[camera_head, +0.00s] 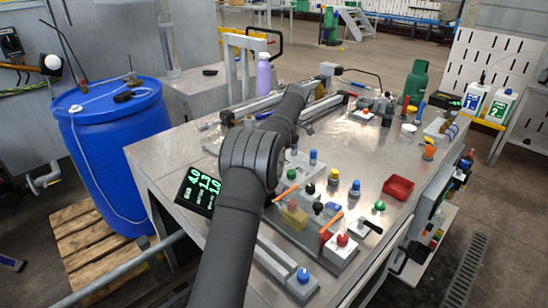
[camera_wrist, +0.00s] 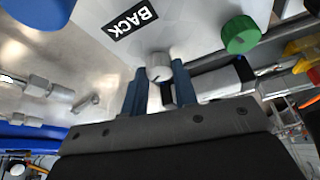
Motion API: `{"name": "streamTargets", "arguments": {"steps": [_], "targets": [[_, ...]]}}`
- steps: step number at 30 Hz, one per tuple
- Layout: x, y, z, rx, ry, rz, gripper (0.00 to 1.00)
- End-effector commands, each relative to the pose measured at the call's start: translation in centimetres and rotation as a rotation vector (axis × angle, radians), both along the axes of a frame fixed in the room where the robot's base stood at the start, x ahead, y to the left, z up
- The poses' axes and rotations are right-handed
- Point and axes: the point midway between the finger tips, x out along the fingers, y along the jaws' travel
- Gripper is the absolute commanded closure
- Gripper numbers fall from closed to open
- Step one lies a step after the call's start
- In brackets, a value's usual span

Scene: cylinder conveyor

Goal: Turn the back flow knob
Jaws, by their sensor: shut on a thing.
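A small pale grey round knob (camera_wrist: 158,66) sits at the edge of a white panel (camera_wrist: 185,25) in the wrist view. A black label reading BACK (camera_wrist: 131,23) is on the panel beside it. My gripper (camera_wrist: 159,76) has its two blue fingers on either side of the knob and is shut on it. A larger green knob (camera_wrist: 240,35) is on the same panel to the right, apart from my fingers. In the head view my dark arm covers the gripper and the knob, so neither can be made out there.
The metal table (camera_head: 342,160) is crowded with coloured knobs and fittings near my arm. A red tray (camera_head: 398,188) lies to the right. A digital display (camera_head: 198,190) stands at the left edge, with a blue barrel (camera_head: 112,150) beyond it. A green bottle (camera_head: 416,82) stands at the back.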

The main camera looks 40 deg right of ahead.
Motion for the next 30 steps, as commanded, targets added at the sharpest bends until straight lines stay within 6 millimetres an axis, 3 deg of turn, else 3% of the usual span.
{"name": "streamTargets", "arguments": {"steps": [10,27,28,30], "targets": [[0.14,-0.03,0.0,-0.001,0.0,0.152,0.96],[0.13,-0.02,-0.01,0.0,0.0,0.183,0.96],[0.13,-0.02,-0.01,0.0,0.0,0.183,0.7],[0.12,-0.02,-0.01,0.0,0.0,0.182,0.56]]}}
